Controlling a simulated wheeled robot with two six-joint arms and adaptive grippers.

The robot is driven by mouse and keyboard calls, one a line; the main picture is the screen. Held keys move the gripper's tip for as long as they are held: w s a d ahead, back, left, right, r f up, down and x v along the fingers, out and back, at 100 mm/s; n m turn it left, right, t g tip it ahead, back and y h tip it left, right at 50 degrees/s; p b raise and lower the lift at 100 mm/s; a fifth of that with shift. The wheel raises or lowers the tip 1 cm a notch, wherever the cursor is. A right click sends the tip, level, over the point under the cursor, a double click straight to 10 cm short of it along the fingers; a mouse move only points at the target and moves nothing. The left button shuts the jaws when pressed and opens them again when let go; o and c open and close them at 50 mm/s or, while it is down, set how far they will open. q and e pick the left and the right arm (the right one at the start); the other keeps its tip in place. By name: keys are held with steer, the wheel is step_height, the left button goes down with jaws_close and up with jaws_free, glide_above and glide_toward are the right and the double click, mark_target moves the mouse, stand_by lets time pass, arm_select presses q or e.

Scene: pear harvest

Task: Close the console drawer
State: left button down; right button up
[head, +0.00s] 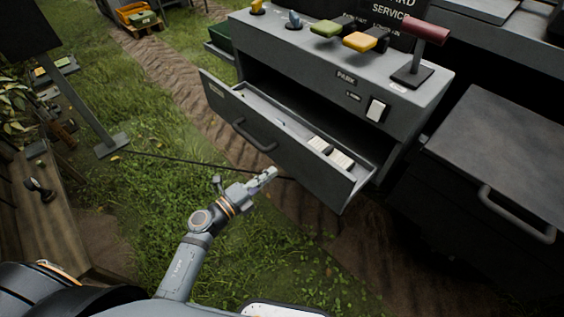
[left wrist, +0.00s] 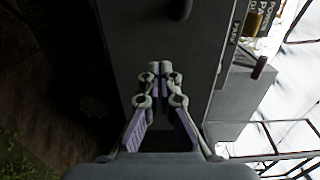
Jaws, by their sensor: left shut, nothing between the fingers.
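The grey console (head: 332,85) stands at the upper middle of the head view. Its drawer (head: 227,102) is pulled out, with a bar handle (head: 254,136) on its front and white items (head: 330,152) inside at the right end. My left gripper (head: 271,172) is shut and empty, in front of and below the drawer front, right of the handle. In the left wrist view the shut fingers (left wrist: 160,68) point at a dark grey panel (left wrist: 205,45); I cannot tell whether they touch it. My right gripper is not in view.
A red-topped lever (head: 425,35), yellow and green knobs and a white switch (head: 377,110) sit on the console. A dark cabinet (head: 500,140) stands at the right. A wooden bench (head: 50,225) is at the left. Grass lies open between.

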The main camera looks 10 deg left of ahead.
mark_target(289, 159)
arm_select(q)
steer(key=shift+x, duration=2.75)
